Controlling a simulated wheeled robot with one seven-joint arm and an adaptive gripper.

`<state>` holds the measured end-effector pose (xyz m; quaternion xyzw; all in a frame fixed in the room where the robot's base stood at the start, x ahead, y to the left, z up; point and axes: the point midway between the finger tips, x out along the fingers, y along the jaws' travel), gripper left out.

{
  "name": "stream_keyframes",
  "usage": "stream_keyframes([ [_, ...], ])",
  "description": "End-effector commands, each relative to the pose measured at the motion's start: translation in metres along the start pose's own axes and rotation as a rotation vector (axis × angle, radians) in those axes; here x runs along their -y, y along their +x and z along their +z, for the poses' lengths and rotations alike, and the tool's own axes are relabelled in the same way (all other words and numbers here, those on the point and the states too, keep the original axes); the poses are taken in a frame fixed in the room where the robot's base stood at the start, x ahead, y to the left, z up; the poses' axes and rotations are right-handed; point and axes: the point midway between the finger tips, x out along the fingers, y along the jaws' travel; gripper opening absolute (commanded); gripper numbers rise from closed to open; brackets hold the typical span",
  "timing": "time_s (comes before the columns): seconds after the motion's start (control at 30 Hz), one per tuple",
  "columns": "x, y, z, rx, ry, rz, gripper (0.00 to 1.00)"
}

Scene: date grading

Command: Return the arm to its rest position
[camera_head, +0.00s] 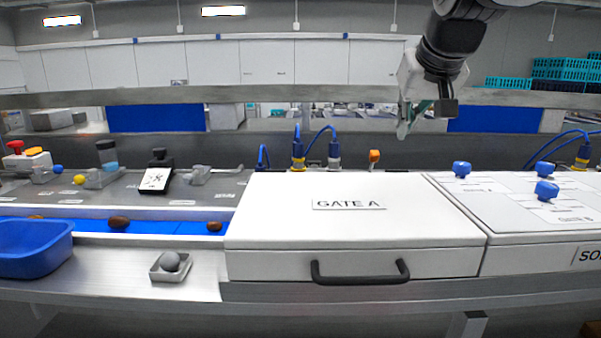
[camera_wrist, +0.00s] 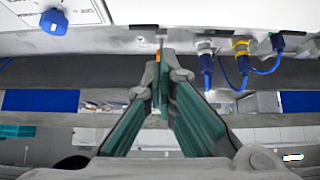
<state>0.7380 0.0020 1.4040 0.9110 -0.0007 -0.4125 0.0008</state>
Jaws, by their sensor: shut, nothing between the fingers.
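My gripper (camera_head: 408,121) hangs in the air at the upper right of the head view, above and behind the white box labelled GATE A (camera_head: 290,222). It is apart from every surface. In the wrist view my gripper (camera_wrist: 160,62) shows its two green-lined fingers meeting at the tips, shut with nothing between them. My dark wrist and part of my arm come down from the top edge of the head view.
Dark dates (camera_head: 119,222) lie on the blue belt at the left, by a blue bin (camera_head: 35,250). A small tray (camera_head: 188,273) holds a grey ball. Blue knobs (camera_head: 461,169) stand on the right panel. A metal rail (camera_head: 300,96) runs behind.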

Motion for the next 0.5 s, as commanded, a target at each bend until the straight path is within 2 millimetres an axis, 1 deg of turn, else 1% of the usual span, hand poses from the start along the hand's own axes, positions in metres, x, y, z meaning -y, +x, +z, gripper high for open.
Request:
stream_keyframes([
  [0.27, 0.001, -0.015, 0.038, 0.030, -0.003, 0.005, 0.00],
  [0.37, 0.001, -0.022, 0.059, 0.046, -0.004, 0.007, 0.00],
  [0.47, 0.001, -0.030, 0.084, 0.064, -0.005, 0.009, 0.00],
  [0.5, 0.001, -0.034, 0.095, 0.072, -0.006, 0.009, 0.00],
])
